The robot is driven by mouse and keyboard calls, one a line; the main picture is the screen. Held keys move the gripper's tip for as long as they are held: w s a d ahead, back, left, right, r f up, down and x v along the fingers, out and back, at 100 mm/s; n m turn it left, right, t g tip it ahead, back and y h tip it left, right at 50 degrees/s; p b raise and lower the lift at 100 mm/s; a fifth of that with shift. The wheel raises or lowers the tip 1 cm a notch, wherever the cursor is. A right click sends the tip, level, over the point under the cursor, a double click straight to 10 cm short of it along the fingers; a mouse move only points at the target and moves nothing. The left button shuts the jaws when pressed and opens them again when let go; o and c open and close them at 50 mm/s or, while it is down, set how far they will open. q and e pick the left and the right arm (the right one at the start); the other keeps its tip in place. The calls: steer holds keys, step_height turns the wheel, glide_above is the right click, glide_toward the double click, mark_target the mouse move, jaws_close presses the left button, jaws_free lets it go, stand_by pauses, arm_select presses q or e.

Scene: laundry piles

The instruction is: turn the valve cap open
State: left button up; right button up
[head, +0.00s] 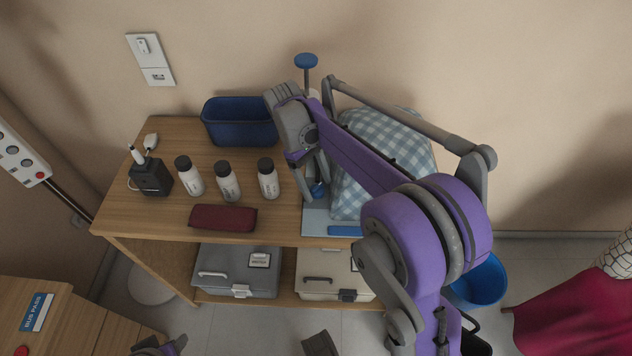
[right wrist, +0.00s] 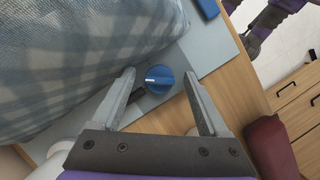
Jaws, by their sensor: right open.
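The valve cap is a round blue knob with a raised pale-marked ridge, clear in the right wrist view (right wrist: 159,79). It sits at the edge of a clear bag (right wrist: 70,60) holding blue-and-white checked fabric. In the head view the cap (head: 318,190) is partly hidden by my right gripper (head: 315,178). In the right wrist view my right gripper (right wrist: 157,78) is open, one finger on each side of the cap, with visible gaps. I cannot tell how far the fingertips are above it. No fingers of my left gripper show.
The wooden shelf unit (head: 150,215) also bears a blue bin (head: 238,122), several dark-capped bottles (head: 228,182), a dark red pouch (head: 223,218) and a black box (head: 150,177). A blue-topped pump handle (head: 306,61) stands behind my right gripper. A blue bucket (head: 480,284) is on the floor.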

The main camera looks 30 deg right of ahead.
jaws_close()
stand_by(0.4)
steer(key=shift+m, duration=0.4)
steer(key=m+y, duration=0.2)
steer(key=m, duration=0.2)
steer(key=shift+d+p, duration=0.1)
steer(key=shift+p, duration=0.3)
steer(key=m+y, duration=0.1)
steer(key=m, duration=0.4)
steer(key=shift+y, duration=0.4)
steer(key=shift+m+t, duration=0.3)
steer(key=shift+m, duration=0.2)
jaws_free()
